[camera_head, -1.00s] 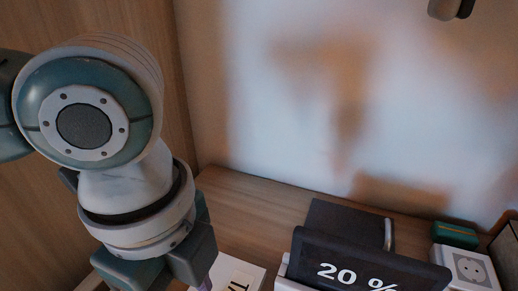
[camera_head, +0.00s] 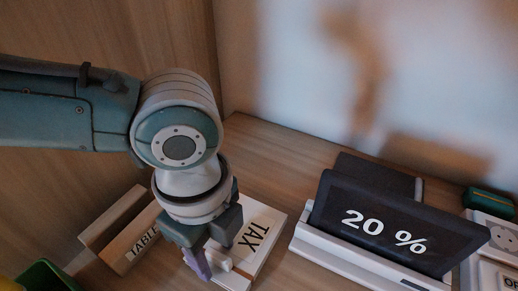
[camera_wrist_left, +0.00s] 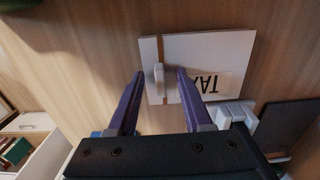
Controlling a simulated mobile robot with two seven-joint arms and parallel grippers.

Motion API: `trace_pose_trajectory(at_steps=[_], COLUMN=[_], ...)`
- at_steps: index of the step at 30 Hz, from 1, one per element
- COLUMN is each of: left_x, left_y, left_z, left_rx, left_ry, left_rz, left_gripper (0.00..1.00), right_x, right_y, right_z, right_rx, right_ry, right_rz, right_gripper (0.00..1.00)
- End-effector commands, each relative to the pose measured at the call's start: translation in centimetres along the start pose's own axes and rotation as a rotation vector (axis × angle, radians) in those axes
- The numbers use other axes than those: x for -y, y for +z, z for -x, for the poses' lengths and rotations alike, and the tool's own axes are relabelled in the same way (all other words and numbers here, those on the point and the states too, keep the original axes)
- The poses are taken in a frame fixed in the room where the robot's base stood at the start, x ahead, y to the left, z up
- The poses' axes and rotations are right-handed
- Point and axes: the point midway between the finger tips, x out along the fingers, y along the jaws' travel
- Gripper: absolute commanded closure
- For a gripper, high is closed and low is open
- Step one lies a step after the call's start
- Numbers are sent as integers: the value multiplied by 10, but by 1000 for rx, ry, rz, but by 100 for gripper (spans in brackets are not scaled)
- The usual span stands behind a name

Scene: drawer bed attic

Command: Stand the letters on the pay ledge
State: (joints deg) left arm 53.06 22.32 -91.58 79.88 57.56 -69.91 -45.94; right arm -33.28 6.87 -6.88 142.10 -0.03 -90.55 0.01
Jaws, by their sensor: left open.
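A white TAX piece (camera_head: 252,238) lies on the wooden top, with a brown strip and a small white handle; it also shows in the left wrist view (camera_wrist_left: 220,52). My left gripper (camera_head: 208,258) is open above it. In the left wrist view its two purple fingers (camera_wrist_left: 160,76) stand on either side of the white handle (camera_wrist_left: 158,82), with gaps visible. I cannot tell how far above it they are. I cannot pick out the letters or the pay ledge by name. My right gripper is not in view.
A dark "20 %" sign (camera_head: 390,225) leans in a white stand (camera_head: 335,260) to the right. A wooden block (camera_head: 122,222) labelled TABLE lies left of the gripper. A green case (camera_head: 488,203) and white boxes stand far right. Bare wood shows behind the TAX piece.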

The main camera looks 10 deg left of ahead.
Motion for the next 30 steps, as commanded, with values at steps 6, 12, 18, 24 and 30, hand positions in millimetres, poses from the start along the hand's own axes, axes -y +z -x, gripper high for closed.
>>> trace_pose_trajectory(at_steps=[6, 12, 18, 24, 30], left_x=[0, 0, 0, 0, 0], left_y=[0, 0, 0, 0, 0], left_z=[1, 1, 1, 1, 1], left_rx=[0, 0, 0, 0, 0], left_ry=[0, 0, 0, 0, 0], left_rz=[0, 0, 0, 0, 0], left_gripper=[60, 83, 100, 100, 100], right_x=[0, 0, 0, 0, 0], right_y=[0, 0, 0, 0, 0], right_z=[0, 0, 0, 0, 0], right_rx=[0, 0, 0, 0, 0], right_ry=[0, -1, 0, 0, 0], right_rz=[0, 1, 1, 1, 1], right_gripper=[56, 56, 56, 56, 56])
